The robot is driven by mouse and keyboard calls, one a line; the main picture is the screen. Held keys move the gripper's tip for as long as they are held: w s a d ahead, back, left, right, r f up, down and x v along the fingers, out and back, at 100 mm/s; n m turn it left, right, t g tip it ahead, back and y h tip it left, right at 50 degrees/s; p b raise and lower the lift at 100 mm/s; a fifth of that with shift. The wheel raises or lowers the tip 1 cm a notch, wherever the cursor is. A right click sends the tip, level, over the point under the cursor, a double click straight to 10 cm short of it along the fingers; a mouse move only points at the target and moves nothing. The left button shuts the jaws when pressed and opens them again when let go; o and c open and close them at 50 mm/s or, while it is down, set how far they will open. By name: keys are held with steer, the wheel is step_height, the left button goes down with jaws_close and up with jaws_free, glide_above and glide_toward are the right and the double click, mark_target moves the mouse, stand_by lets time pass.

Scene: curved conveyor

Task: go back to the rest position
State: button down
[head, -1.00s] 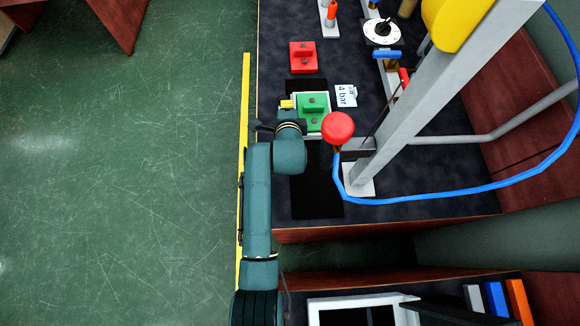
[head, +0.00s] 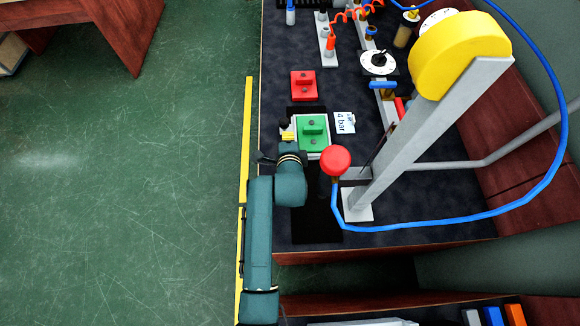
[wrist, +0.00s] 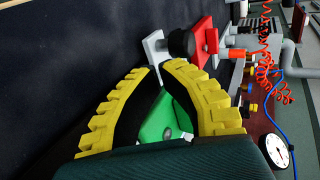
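My gripper shows large in the wrist view (wrist: 160,68), with two curved, ridged yellow fingers that have dark inner faces. The fingertips lie near each other with a small gap in the picture. A green block (wrist: 155,125) shows between the fingers; whether they touch it cannot be told. In the head view the green block (head: 312,130) sits on a white plate (head: 327,148). My gripper there is a small yellow patch (head: 287,135) at the block's left side, mostly hidden by my own teal arm.
A red block (head: 303,86) and a "4 bar" card (head: 345,122) lie nearby. A red ball knob (head: 335,160), a grey post (head: 430,135) with a yellow wheel (head: 460,52) and a blue hose (head: 480,215) stand to the right. Green floor on the left is clear.

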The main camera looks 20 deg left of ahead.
steer(key=p+v, duration=0.3)
steer(key=v, duration=0.7)
steer(key=shift+s, duration=0.45)
steer(key=shift+d, duration=0.15)
